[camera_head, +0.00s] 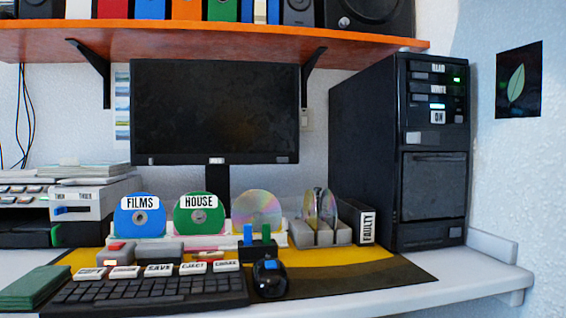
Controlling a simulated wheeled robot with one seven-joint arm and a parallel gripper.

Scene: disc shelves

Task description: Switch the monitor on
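The monitor (214,105) stands at the back of the desk on a dark stand (216,185), and its screen is black. A small label (216,160) sits at the middle of its lower bezel. A small light-coloured mark (151,161) shows at the bezel's lower left, and a small grey button-like patch (282,160) at its lower right. I cannot tell which of these is a switch. My gripper is not in view.
A computer tower (400,150) with lit green lights stands right of the monitor. Labelled discs, a keyboard (150,293) and a mouse (270,278) occupy the desk before it. An orange shelf (220,42) overhangs the monitor.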

